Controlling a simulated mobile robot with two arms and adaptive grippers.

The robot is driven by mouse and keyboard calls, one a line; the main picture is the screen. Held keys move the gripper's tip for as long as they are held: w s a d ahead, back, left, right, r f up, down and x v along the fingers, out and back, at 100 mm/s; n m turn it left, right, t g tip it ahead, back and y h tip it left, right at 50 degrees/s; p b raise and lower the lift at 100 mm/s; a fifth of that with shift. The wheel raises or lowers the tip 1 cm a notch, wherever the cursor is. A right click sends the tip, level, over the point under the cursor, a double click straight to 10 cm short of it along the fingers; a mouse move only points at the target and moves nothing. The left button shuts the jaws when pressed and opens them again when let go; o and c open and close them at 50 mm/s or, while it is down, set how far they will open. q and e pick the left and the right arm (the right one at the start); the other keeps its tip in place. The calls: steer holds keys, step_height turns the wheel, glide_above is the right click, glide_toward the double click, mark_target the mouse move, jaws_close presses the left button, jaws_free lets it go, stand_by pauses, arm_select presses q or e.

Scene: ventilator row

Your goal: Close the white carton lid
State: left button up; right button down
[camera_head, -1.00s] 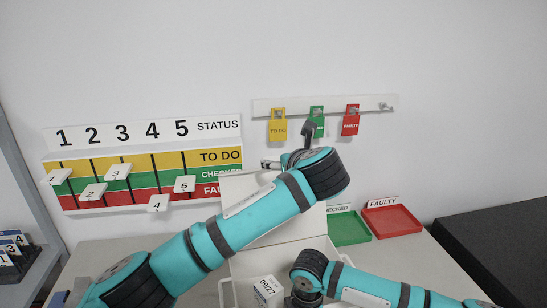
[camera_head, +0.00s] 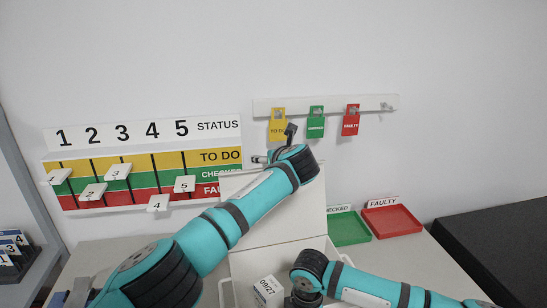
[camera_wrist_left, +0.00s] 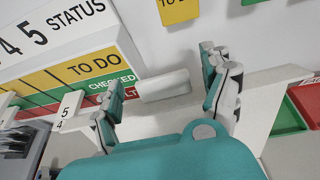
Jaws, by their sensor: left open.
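The white carton (camera_head: 262,261) stands on the table in the middle of the head view, largely behind my arms. Its white lid (camera_head: 303,222) is up, rising towards the wall behind my left arm. My left gripper is mostly hidden behind its wrist near the lid's top edge in the head view. In the left wrist view my left gripper (camera_wrist_left: 163,72) is open, with a small white block-like piece (camera_wrist_left: 164,85) showing between its fingers, and the white panel edge (camera_wrist_left: 265,105) runs beyond them. I cannot tell whether they touch. My right arm's end is low in front of the carton; its gripper is out of view.
A white box marked 09/27 (camera_head: 267,291) is beside my right wrist. Green (camera_head: 348,229) and red (camera_head: 392,222) trays lie to the right. The status board (camera_head: 145,172) and hanging tags (camera_head: 315,122) are on the wall. The table's left part is clear.

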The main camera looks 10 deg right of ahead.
arm_select(q)
steer(key=shift+c, duration=0.3)
jaws_close()
stand_by(0.4)
steer(key=shift+s, duration=0.2)
stand_by(0.4)
steer(key=shift+s+d+r+t, duration=0.1)
steer(key=shift+s+t, duration=0.15)
steer(key=shift+s, duration=0.1)
steer(key=shift+s+d+r+t, duration=0.1)
steer(key=shift+s+t, duration=0.15)
steer(key=shift+s, duration=0.1)
steer(key=s+f+t, duration=0.1)
steer(key=s, duration=0.8)
steer(key=s+d+f+t, duration=0.1)
steer(key=s+f, duration=0.1)
steer(key=s, duration=0.7)
steer(key=shift+s+d, duration=0.25)
steer(key=shift+f, duration=0.1)
